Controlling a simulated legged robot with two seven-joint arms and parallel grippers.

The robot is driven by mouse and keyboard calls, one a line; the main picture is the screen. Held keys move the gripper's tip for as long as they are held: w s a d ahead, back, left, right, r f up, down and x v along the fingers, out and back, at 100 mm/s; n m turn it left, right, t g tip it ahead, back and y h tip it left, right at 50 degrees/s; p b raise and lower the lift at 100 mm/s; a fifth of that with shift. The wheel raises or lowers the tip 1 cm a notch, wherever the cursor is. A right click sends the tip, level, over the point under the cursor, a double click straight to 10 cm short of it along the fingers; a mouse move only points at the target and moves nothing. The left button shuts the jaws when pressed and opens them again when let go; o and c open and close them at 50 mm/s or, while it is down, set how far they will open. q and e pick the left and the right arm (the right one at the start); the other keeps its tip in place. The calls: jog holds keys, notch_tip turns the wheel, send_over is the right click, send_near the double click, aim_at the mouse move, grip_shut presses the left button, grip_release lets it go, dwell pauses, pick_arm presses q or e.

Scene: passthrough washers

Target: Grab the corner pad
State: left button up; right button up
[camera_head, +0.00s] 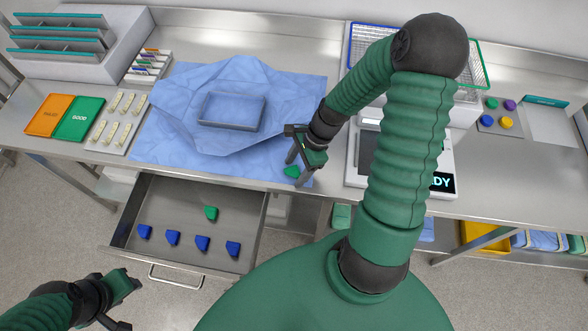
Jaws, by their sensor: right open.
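A small green corner pad (291,172) lies at the front right edge of the blue drape, by the table's front edge. My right gripper (300,166) is open just above and beside this pad; I cannot tell if a finger touches it. Another green corner pad (210,213) lies in the open drawer, behind several blue corner pads, one of them at the drawer's right (233,248). My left gripper (131,305) is open and empty at the lower left, in front of the drawer and away from the pads.
The open drawer (255,225) juts out below the table. Orange and green cards (80,119) lie at the left. A device with a dark screen (442,182) stands right of the drape.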

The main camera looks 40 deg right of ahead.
jog(key=shift+a, duration=0.2)
jog(key=shift+a+r, duration=0.1)
jog(key=shift+c, duration=2)
jog(key=shift+d, duration=0.65)
jog(key=c, duration=0.7)
jog(key=shift+c, duration=1.3)
jog(key=shift+a, duration=0.15)
grip_shut()
